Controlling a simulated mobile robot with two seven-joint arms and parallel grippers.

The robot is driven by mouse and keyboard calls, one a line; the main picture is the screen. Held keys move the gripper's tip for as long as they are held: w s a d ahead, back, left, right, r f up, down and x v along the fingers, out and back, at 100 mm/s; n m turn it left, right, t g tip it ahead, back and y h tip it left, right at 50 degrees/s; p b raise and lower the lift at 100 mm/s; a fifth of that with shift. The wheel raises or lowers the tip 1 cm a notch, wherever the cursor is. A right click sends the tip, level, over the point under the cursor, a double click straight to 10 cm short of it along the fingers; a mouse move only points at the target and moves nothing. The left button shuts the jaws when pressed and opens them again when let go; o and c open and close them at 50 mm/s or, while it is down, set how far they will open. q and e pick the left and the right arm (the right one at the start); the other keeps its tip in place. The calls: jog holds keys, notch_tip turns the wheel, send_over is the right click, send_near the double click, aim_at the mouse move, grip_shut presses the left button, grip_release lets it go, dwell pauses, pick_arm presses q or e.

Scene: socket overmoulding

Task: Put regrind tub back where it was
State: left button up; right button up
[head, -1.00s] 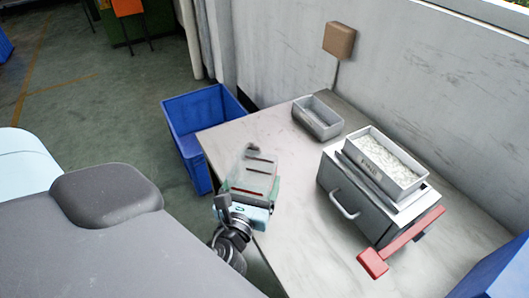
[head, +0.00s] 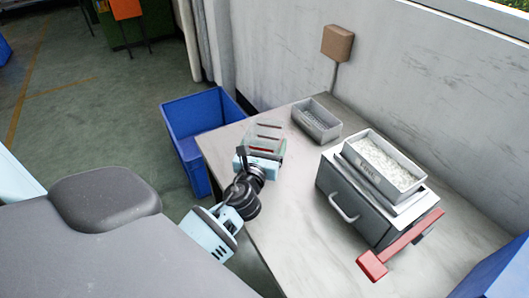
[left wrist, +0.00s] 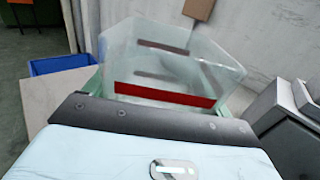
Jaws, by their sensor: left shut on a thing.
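The regrind tub looks to be the clear, see-through tub (head: 268,131) with dark bands and a red stripe. My left gripper (head: 262,152) is shut on it and holds it over the far left part of the table, just left of the small grey tray. In the left wrist view the tub (left wrist: 165,62) stands open-topped and slightly tilted beyond the gripper's dark front edge, its red stripe facing me. I cannot tell whether its base touches the table. The lower part of the tub is hidden by the gripper. My right gripper is not in view.
The small grey tray (head: 316,121) sits at the table's back edge. A grey machine (head: 345,207) with a tray of white pellets (head: 383,165) and a red lever (head: 400,245) stands at right. A blue bin (head: 178,125) is left of the table (head: 295,225). The table's middle is clear.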

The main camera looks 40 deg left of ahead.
pick_arm(q)
notch_tip(320, 180, down, 4)
jog(key=shift+r+b, duration=0.1)
jog(key=shift+b, duration=0.75)
jog(key=shift+r, duration=0.1)
jog(key=o, duration=1.1)
jog(key=shift+r, duration=0.15)
jog(key=v, duration=1.1)
jog(key=shift+s, duration=0.1)
jog(key=shift+s+d, duration=0.2)
jog(key=shift+s, duration=0.2)
